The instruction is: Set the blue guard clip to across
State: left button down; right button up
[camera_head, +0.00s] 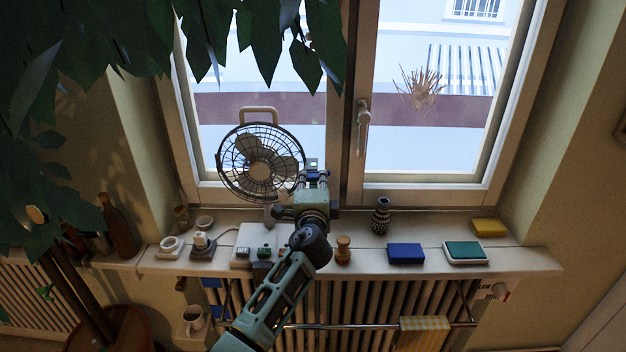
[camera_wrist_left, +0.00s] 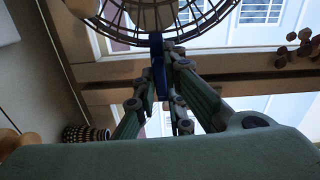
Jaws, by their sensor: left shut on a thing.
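The desk fan (camera_head: 260,163) with a dark wire guard stands on the windowsill at the left window pane. Its guard rim also shows at the top of the left wrist view (camera_wrist_left: 195,28). My left gripper (camera_head: 314,174) is at the right edge of the guard. In the left wrist view its fingers (camera_wrist_left: 165,85) are closed around a narrow blue piece, the blue guard clip (camera_wrist_left: 158,65), whose upper end reaches the guard rim. Whether the clip lies across or along the rim is hard to tell. My right gripper is in neither view.
The windowsill holds a blue sponge-like block (camera_head: 406,253), a green block (camera_head: 465,252), a yellow block (camera_head: 488,228), a patterned vase (camera_head: 381,215) and a wooden knob-like piece (camera_head: 343,250). Leaves hang at upper left. The window handle (camera_head: 363,112) is right of the gripper.

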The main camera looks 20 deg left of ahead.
pick_arm(q)
jog(key=shift+m, duration=0.4)
jog(key=c, duration=1.8)
grip_release()
jog(key=shift+s+d+f, duration=0.1)
jog(key=shift+s+d, duration=0.15)
jog(key=shift+s, duration=0.35)
jog(key=v, duration=1)
jog(key=shift+s, duration=0.35)
